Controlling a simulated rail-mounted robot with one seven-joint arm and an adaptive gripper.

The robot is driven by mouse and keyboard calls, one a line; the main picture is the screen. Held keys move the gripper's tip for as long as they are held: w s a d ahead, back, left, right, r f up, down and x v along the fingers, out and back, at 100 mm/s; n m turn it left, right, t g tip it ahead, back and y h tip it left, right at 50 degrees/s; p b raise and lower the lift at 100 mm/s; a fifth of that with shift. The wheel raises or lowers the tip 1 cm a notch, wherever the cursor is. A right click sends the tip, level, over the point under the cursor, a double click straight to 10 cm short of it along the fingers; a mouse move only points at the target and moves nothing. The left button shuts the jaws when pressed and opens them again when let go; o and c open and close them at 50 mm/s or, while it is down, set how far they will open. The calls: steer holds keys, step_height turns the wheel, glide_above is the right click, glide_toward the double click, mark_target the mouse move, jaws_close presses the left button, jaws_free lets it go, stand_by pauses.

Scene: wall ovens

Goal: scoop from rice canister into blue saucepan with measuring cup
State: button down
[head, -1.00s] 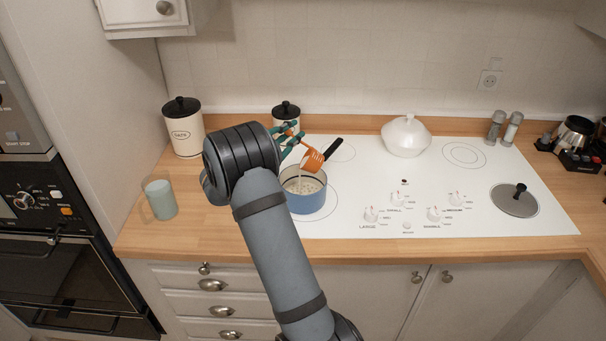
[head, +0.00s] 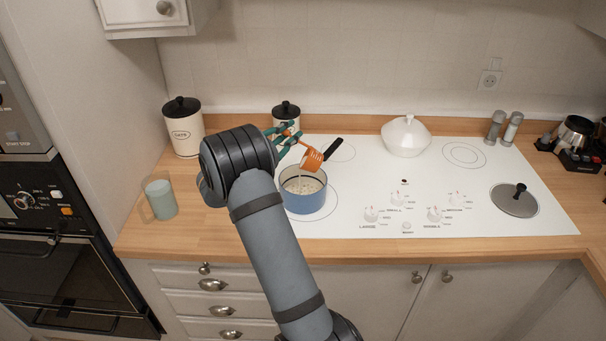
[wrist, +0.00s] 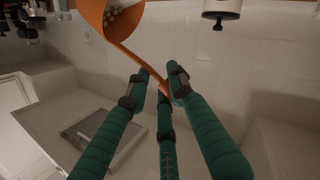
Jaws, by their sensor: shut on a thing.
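My gripper (head: 289,136) is shut on the handle of the orange measuring cup (head: 313,160). In the wrist view its fingers (wrist: 160,88) close on the thin orange handle, and pale grains show inside the cup (wrist: 108,22). The cup is just above the back right rim of the blue saucepan (head: 305,203). The saucepan stands at the cooktop's left end with pale rice inside and its black handle pointing back right. A lidded cream canister (head: 284,115) stands behind my gripper; its label cannot be read, so I cannot tell if it holds rice.
A larger lidded canister (head: 184,128) with a printed label stands at the back left. A pale blue mug (head: 160,199) is on the counter at left. A white lidded dish (head: 406,136), shakers (head: 503,128) and a round lid (head: 514,200) are on the right. The middle of the cooktop is clear.

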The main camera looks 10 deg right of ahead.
steer(key=shift+w+a+f+n, duration=0.15)
steer(key=shift+a+n, duration=0.2)
steer(key=shift+a, duration=0.05)
steer(key=shift+w+a+f+n, duration=0.1)
steer(key=shift+w+a+n, duration=0.05)
steer(key=shift+a+n, duration=0.25)
stand_by(1.6)
steer(key=shift+w+a+f+n+t+h+b, duration=0.25)
steer(key=shift+a+f+n+t+h+b, duration=0.35)
steer(key=shift+n, duration=0.4)
steer(key=shift+w+a+f+n+t+h+b, duration=0.25)
steer(key=shift+a+f+n+b, duration=0.25)
steer(key=shift+a+f+n, duration=0.35)
stand_by(3.8)
